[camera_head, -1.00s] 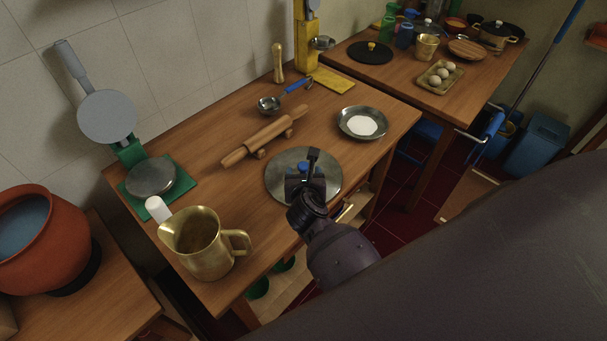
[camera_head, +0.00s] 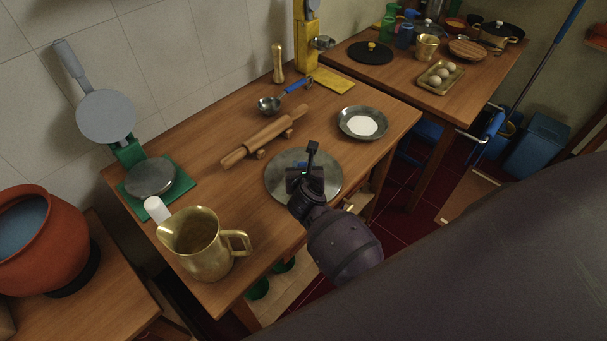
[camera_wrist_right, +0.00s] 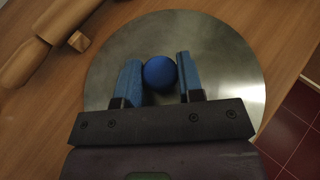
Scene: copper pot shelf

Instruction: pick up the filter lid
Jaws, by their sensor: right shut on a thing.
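The filter lid (camera_head: 279,173) is a round, flat, grey metal disc on the front edge area of the wooden table. In the right wrist view the lid (camera_wrist_right: 222,60) shows a round blue knob (camera_wrist_right: 159,72) at its middle. My right gripper (camera_head: 306,180) is over the lid, and in the wrist view its two blue fingers (camera_wrist_right: 158,78) are shut on the knob, one on each side. I cannot tell if the lid is clear of the tabletop. My arm hides part of the lid in the head view. My left gripper is not in view.
A rolling pin (camera_head: 262,140) lies behind the lid, and a metal dish with white contents (camera_head: 362,124) stands to its right. A brass pitcher (camera_head: 204,243) and a green-based press (camera_head: 150,180) stand to the left. Bare tabletop (camera_head: 222,185) lies between.

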